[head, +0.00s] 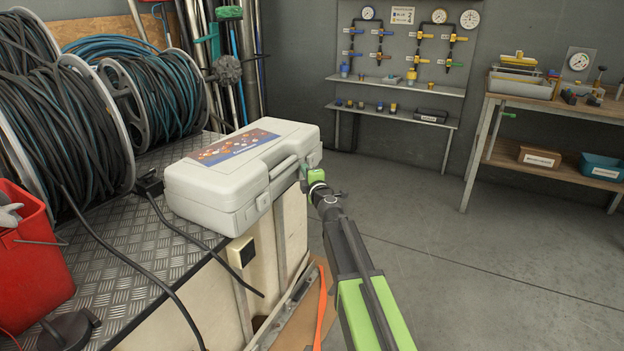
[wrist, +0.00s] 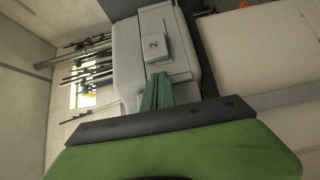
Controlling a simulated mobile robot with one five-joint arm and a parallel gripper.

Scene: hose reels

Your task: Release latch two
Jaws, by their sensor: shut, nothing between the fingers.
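In the wrist view, the case (wrist: 130,60) shows a raised square latch marked 2 (wrist: 153,45), which looks flat against the case. My gripper (head: 308,172) is at the right end of the case's front side. In the wrist view, my gripper's green fingers (wrist: 158,82) are together and empty, just below latch two, close to the case. I cannot tell whether they touch it. In the head view latch two is not clearly visible.
Hose reels (head: 140,95) stand behind the case at left. A black cable (head: 170,215) runs over the tread plate, and a red bucket (head: 35,250) is at far left. A workbench (head: 500,110) stands at back right. The floor (head: 470,270) to the right is clear.

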